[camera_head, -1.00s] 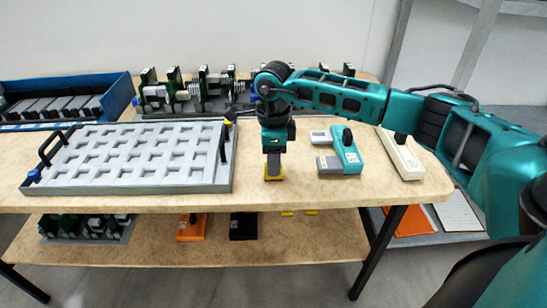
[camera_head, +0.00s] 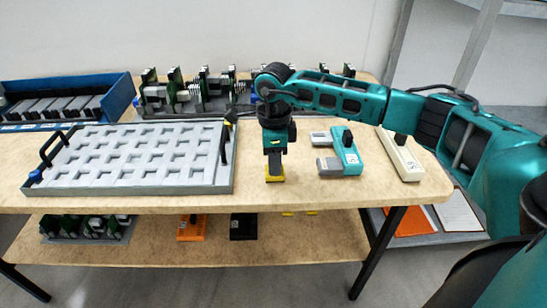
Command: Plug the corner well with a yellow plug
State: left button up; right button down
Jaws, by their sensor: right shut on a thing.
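A grey tray (camera_head: 128,190) with rows of square wells lies on the left half of the wooden table. It has black handles at its left and right ends. A yellow plug (camera_head: 275,179) is at the table top, right of the tray. My right gripper (camera_head: 275,171) points down over the plug and is shut on it, hiding much of it. A small yellow thing (camera_head: 230,117) shows at the tray's back right corner, partly behind a dark part. I cannot tell whether it is a plug. My left gripper is not in view.
A teal-and-grey device (camera_head: 347,152) and a cream device (camera_head: 402,155) stand right of my gripper. A blue bin (camera_head: 117,100) and a rack of green-and-black modules (camera_head: 205,92) stand behind the tray. The lower shelf (camera_head: 290,250) holds orange and black items.

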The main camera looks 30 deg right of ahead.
jog(key=shift+w+r+p, duration=0.15)
jog(key=shift+r+p, duration=0.9)
jog(key=shift+r, duration=0.8)
jog(key=shift+r+p, duration=0.45)
jog(key=shift+r, duration=0.2)
jog(key=shift+r+p, duration=0.45)
jog(key=shift+r, duration=0.2)
jog(key=shift+r+p, duration=0.45)
jog(key=shift+r, duration=0.15)
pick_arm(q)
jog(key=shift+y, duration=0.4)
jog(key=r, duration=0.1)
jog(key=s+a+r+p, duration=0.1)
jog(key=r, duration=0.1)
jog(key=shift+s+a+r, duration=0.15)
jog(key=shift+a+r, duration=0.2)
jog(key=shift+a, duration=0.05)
pick_arm(e)
notch_tip(320, 180, up, 2)
jog(key=shift+r, duration=0.1)
